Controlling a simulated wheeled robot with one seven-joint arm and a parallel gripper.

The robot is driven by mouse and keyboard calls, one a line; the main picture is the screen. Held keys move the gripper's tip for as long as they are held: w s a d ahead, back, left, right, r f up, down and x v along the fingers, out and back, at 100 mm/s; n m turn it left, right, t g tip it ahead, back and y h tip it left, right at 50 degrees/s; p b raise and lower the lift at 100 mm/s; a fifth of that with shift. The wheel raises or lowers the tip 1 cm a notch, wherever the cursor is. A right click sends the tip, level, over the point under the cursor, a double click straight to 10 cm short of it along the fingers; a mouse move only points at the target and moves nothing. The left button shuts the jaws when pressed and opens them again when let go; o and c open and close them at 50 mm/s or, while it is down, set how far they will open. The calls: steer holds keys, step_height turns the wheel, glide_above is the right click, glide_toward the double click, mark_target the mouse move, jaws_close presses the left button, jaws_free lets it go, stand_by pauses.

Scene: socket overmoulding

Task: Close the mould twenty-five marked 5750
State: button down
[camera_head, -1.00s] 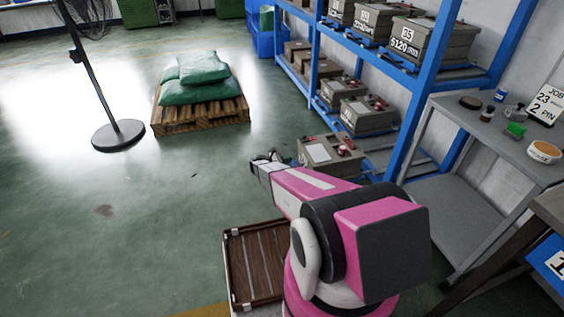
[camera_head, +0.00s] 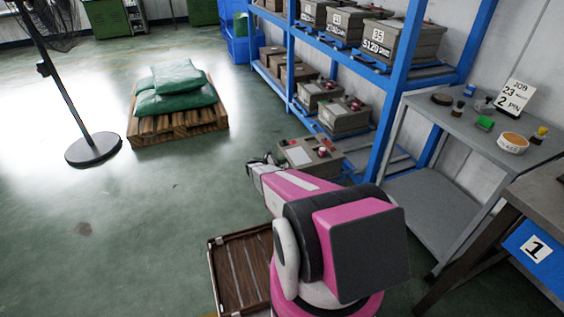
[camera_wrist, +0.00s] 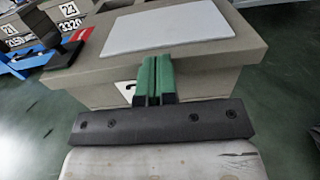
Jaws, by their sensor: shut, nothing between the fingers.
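A grey-brown mould (camera_head: 308,152) with a pale plate and red and black fittings on top sits at the near low end of the blue rack. It fills the upper wrist view (camera_wrist: 210,60), with the pale plate on top and a red and black lever at the left. A white label on its front is mostly hidden behind my fingers, so I cannot read its number. My gripper (camera_wrist: 154,66) has green fingers shut together with nothing between them, in front of the mould's near face. I cannot tell whether they touch it. I cannot read 5750 anywhere.
The blue rack (camera_head: 400,90) holds several other moulds; the wrist view shows ones labelled 21 and 23 at the left. A grey bench (camera_head: 470,130) with small jars and a job card stands right. A pallet with green sacks (camera_head: 175,90) and a fan stand on the left floor.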

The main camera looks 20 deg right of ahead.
steer(key=w+d, duration=0.1)
steer(key=d, duration=4.8)
steer(key=shift+w, duration=0.35)
steer(key=shift+d, duration=0.15)
steer(key=a, duration=1.5)
steer(key=shift+s, duration=0.3)
steer(key=s+a+r+m+y, duration=0.1)
steer(key=s+a+r, duration=0.1)
steer(key=a, duration=0.2)
steer(key=s+a+r+m+g+y, duration=0.1)
steer(key=s+a+r+m, duration=0.1)
steer(key=a, duration=0.2)
steer(key=s+a+r+m+y, duration=0.1)
steer(key=s+a+r+m, duration=0.1)
steer(key=a, duration=0.2)
steer(key=shift+r, duration=0.3)
steer(key=s+a+r+m+y, duration=0.4)
steer(key=s+a, duration=0.4)
steer(key=a, duration=0.6)
steer(key=s+a+r+m+y, duration=0.5)
steer(key=s+a, duration=0.4)
steer(key=a, duration=0.6)
steer(key=s+a+r+m+y, duration=0.4)
steer(key=s+a+r+y, duration=0.2)
steer(key=a, duration=0.8)
step_height(320, 180, up, 2)
steer(key=shift+s+a, duration=0.35)
steer(key=shift+s, duration=0.8)
